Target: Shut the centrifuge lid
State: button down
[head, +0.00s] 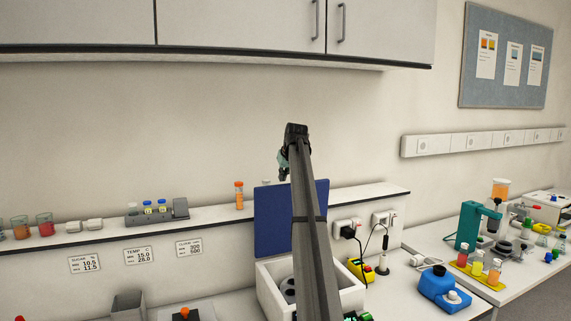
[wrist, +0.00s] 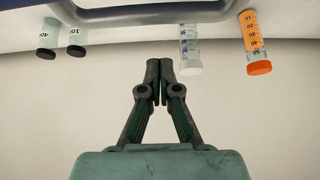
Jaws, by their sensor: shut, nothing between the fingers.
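The centrifuge (head: 350,297) is a white box on the bench, partly hidden behind my arm. Its blue lid (head: 272,224) stands open, upright at the back, and a dark rotor shows partly inside. My gripper (head: 283,167) is above the lid's top edge in the head view, partly hidden by my arm. In the wrist view my gripper (wrist: 160,76) has its fingertips together with nothing between them. A grey curved bar (wrist: 150,14) crosses the top of that view, beyond the fingertips, with a blue edge at the corner. I see no contact with it.
An orange-capped tube (head: 239,196) stands on the wall shelf left of the lid. It also shows in the wrist view (wrist: 252,38), near a white-capped tube (wrist: 190,48) and two dark-capped vials.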

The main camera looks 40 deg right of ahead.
jog(key=s, duration=0.1)
jog(key=s+p, duration=0.1)
jog(key=s+a+f, duration=0.1)
jog(key=shift+s+f+p, duration=0.1)
jog(key=shift+s+p, duration=0.2)
jog(key=shift+p, duration=0.05)
jog(key=shift+a, duration=0.1)
